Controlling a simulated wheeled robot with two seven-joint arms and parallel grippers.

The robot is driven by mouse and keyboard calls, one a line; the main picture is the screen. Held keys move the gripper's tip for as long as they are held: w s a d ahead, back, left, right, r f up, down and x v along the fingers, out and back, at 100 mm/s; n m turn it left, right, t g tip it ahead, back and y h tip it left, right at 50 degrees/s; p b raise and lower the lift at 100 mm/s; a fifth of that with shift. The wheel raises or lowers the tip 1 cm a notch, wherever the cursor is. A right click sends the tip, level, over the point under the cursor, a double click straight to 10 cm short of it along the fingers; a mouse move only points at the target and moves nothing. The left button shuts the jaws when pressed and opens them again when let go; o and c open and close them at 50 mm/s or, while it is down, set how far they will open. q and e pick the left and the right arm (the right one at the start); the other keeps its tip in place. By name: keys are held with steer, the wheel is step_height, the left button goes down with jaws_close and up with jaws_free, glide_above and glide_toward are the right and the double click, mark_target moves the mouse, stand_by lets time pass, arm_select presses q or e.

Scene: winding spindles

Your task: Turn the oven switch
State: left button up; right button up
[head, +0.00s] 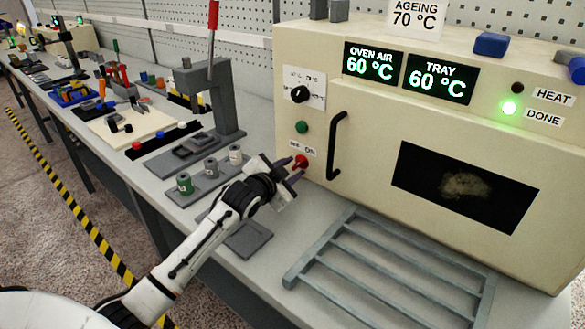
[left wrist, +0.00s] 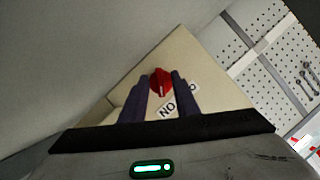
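The oven switch (head: 301,161) is a small red knob low on the left of the cream oven's front, beside a white label. My right gripper is out of view.
A dark door handle (head: 336,145) stands out just right of the switch. A green button (head: 302,127) and a black dial (head: 299,94) are above it. A grey rack (head: 390,265) lies on the bench in front. Small spools (head: 210,167) and a red-handled press (head: 212,85) stand left.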

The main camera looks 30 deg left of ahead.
arm_select(q)
steer(key=shift+w+f, duration=0.15)
steer(key=shift+w, duration=0.2)
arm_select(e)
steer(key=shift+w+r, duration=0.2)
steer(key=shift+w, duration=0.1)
arm_select(q)
steer(key=shift+c, duration=0.4)
jaws_close()
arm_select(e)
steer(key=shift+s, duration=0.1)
